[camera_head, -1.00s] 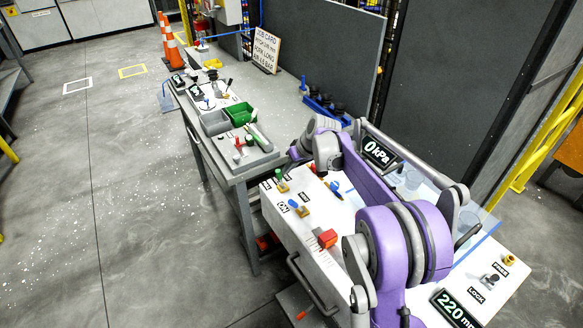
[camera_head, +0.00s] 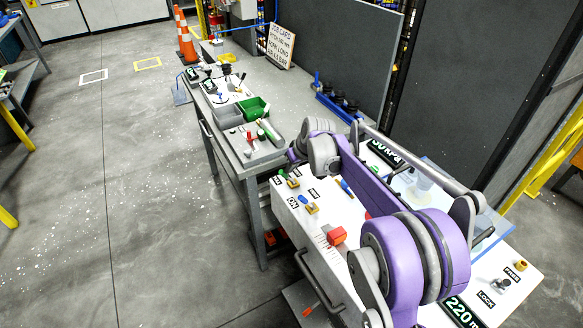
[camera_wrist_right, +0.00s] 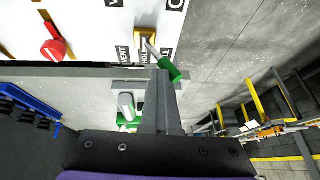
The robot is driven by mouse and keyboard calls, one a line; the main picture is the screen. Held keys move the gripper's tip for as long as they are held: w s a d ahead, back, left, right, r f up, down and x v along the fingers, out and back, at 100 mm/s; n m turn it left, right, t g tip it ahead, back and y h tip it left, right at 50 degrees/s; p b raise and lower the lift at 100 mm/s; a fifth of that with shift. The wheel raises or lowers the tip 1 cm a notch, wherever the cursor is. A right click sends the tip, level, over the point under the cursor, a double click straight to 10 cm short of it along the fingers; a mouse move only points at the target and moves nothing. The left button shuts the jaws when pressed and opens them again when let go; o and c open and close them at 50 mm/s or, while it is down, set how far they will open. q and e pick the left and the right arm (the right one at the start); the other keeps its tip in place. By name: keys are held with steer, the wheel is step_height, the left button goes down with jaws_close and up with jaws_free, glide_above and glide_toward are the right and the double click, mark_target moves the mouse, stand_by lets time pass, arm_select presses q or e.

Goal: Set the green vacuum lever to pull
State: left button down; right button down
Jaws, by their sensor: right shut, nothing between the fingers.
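In the head view my right gripper (camera_head: 293,158) is small beside the lever. My left gripper is not in view.
A blue lever (camera_head: 304,200) by the ON label and a red slider (camera_head: 337,236) are on the same panel. A dark display (camera_head: 385,152) reads about 30 kPa, partly hidden. Open floor lies left.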

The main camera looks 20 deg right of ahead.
steer(key=shift+s+a, duration=0.1)
steer(key=shift+a, duration=0.1)
steer(key=v, duration=1.1)
steer(key=s+a+f, duration=0.3)
steer(key=s+f, duration=0.1)
steer(key=s, duration=0.6)
steer(key=s+a+f+m+h, duration=0.1)
steer(key=s+f, duration=0.3)
steer(key=s, duration=0.6)
steer(key=s+a+f, duration=0.4)
steer(key=s, duration=0.6)
steer(key=shift+s+a+m+h, duration=0.2)
steer(key=shift+a+m+h, duration=0.1)
steer(key=shift+a+h, duration=0.1)
